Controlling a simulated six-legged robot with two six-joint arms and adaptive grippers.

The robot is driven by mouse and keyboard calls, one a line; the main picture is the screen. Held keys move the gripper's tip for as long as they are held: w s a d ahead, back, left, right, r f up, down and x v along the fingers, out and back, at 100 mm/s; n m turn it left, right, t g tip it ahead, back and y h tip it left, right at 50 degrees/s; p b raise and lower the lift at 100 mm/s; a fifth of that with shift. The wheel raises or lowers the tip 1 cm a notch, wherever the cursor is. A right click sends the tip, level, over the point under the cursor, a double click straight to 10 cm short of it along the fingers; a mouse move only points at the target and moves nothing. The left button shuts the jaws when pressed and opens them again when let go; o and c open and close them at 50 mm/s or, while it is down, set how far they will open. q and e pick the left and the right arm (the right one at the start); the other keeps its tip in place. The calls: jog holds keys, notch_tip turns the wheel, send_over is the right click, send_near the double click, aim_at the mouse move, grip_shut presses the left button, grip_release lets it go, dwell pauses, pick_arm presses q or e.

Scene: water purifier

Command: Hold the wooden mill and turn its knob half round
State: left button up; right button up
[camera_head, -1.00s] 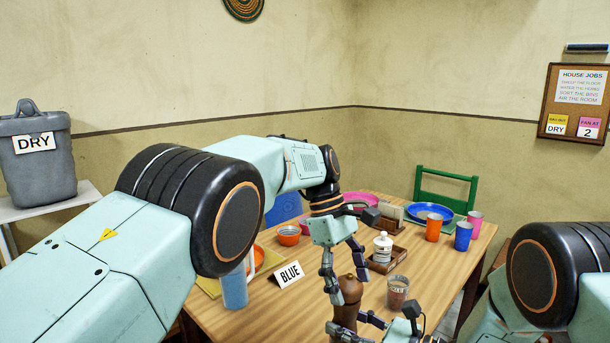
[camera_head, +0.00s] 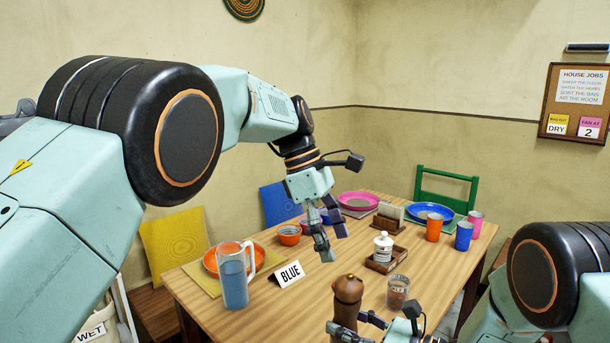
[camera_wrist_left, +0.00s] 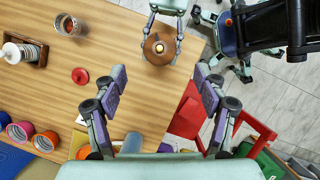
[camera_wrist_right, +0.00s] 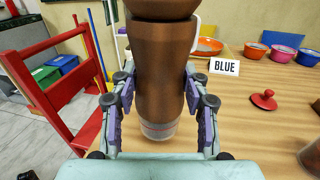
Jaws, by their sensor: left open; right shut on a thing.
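The brown wooden mill (camera_head: 346,308) stands upright near the table's front edge, with its rounded knob (camera_head: 348,288) on top. My right gripper (camera_head: 358,326) is shut on the mill's body; the right wrist view shows its fingers on both sides of the mill (camera_wrist_right: 162,75). My left gripper (camera_head: 328,240) is open and empty, above the table and apart from the mill, up and to its left in the head view. In the left wrist view the knob (camera_wrist_left: 160,48) shows from above, beyond the open fingers (camera_wrist_left: 162,80).
A glass (camera_head: 397,291) stands right of the mill, with a white bottle (camera_head: 383,246) in a wooden tray behind it. A blue-filled jug (camera_head: 234,278) and a BLUE sign (camera_head: 288,274) stand left. A red lid (camera_wrist_left: 80,75) lies on the table. Bowls and cups stand farther back.

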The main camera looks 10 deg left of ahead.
pick_arm(q)
jog(key=w+a+r+t+y, duration=0.1)
jog(key=w+a+r+t, duration=0.1)
jog(key=w+r+t, duration=0.2)
jog(key=w+a+r+m+t+y, duration=0.1)
jog(key=w+a+r+t, duration=0.2)
jog(key=w, duration=0.6)
jog(key=w+a+r+t+y, duration=0.1)
jog(key=w+a+r+t, duration=0.1)
jog(key=w+r+t, duration=0.3)
jog(key=shift+w+a+m, duration=0.4)
jog(key=shift+w, duration=0.7)
jog(key=shift+c, duration=0.2)
